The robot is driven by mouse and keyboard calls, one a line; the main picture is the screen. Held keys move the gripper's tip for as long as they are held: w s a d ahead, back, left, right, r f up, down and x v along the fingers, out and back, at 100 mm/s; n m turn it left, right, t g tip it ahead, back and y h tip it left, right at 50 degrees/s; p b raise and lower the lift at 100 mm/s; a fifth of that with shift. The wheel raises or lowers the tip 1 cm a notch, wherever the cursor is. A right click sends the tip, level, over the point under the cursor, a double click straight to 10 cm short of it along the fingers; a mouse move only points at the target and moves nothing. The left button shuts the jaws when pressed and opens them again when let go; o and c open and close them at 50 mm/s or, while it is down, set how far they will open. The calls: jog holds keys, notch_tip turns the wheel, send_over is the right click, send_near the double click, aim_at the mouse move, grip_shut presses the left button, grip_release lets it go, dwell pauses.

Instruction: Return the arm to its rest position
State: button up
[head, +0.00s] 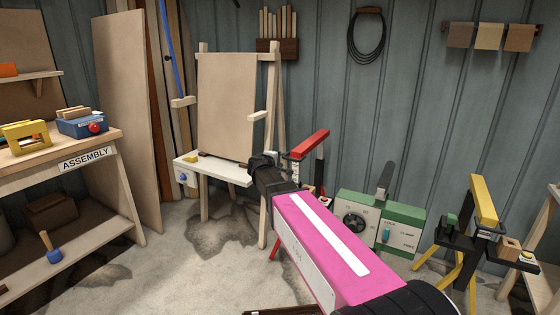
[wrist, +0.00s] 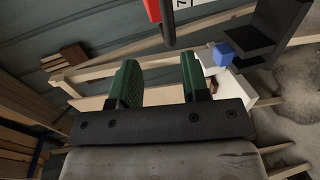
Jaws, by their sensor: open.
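My arm, with a pink link, reaches forward from the lower right in the head view. My gripper (head: 262,160) is at its far end, in front of the white shelf of the easel. In the wrist view my gripper (wrist: 160,82) shows two green fingers held apart, with nothing between them. Its fingertips are small and dark in the head view.
The wooden easel (head: 226,100) stands behind my gripper. A red-topped stand (head: 310,143) is close to its right. A green machine (head: 382,222) and a yellow-topped stand (head: 483,200) are further right. The assembly bench (head: 110,146) is at left, with open floor between.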

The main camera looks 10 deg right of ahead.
jog(key=s+d+f+m+g+y, duration=0.1)
jog(key=s+d+f+m+g, duration=0.3)
jog(key=s+d+f, duration=0.35)
jog(key=s+f+m+g+y, duration=0.3)
jog(key=s+f, duration=0.5)
jog(key=s, duration=0.3)
jog(key=s+f+m+g+y, duration=0.3)
jog(key=s+f+g+y, duration=0.2)
jog(key=s+f, duration=0.3)
jog(key=s+a, duration=0.1)
jog(key=s, duration=0.3)
jog(key=shift+s+f+m+g, duration=0.2)
jog(key=shift+m+g, duration=0.1)
jog(key=shift+m, duration=0.1)
